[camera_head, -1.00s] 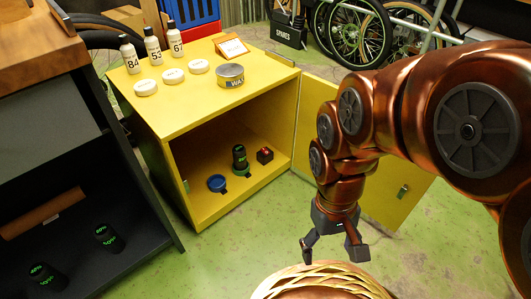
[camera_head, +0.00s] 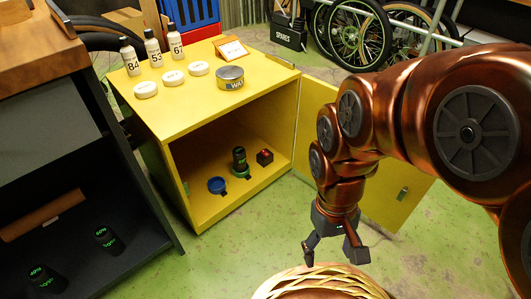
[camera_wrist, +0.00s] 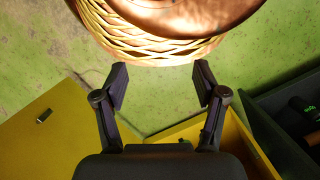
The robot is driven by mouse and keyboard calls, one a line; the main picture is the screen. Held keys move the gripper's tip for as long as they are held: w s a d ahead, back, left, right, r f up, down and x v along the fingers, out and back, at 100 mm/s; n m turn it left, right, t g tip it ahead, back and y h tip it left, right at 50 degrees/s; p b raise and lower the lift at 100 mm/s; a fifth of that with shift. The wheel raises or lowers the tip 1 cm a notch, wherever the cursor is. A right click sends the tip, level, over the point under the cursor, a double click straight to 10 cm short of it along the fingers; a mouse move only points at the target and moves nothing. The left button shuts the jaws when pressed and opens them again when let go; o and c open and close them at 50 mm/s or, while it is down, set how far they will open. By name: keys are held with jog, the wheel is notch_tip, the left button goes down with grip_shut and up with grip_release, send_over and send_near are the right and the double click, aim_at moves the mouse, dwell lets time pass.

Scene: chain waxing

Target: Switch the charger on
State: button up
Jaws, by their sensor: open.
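Inside the open yellow cabinet (camera_head: 186,176), a small dark block with a red top, which looks like the charger's switch (camera_head: 265,156), sits on the cabinet floor. To its left a black cylinder with green marks (camera_head: 240,160) stands on a green round base (camera_head: 241,173). Further left is an empty-looking blue round base (camera_head: 217,185). My gripper (camera_head: 333,255) is open and empty, outside the cabinet to its front right, above the wicker basket. In the wrist view my gripper (camera_wrist: 161,85) points toward the basket's rim, with nothing between its fingers.
The wicker basket (camera_head: 280,283) is on the floor below my gripper. The yellow door (camera_head: 385,190) stands open behind my arm. Bottles (camera_head: 153,50), white pucks (camera_head: 172,78) and a wax tin (camera_head: 230,77) stand on the cabinet top. Two black cylinders (camera_head: 107,238) sit on the dark shelf at left.

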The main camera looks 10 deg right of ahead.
jog(key=shift+r+p, duration=0.3)
jog(key=shift+r, duration=0.1)
jog(key=shift+c, duration=0.7)
jog(key=shift+g, duration=0.3)
jog(key=r+p, duration=0.3)
jog(key=r, duration=0.1)
jog(key=s+r+p, duration=0.1)
jog(key=r+p, duration=0.3)
jog(key=s+r+p, duration=0.1)
jog(key=r+p, duration=0.2)
jog(key=p, duration=0.1)
jog(key=shift+r, duration=0.4)
grip_shut()
jog(key=shift+s+r+p, duration=0.3)
jog(key=shift+s+p, duration=0.05)
jog(key=shift+p, duration=0.1)
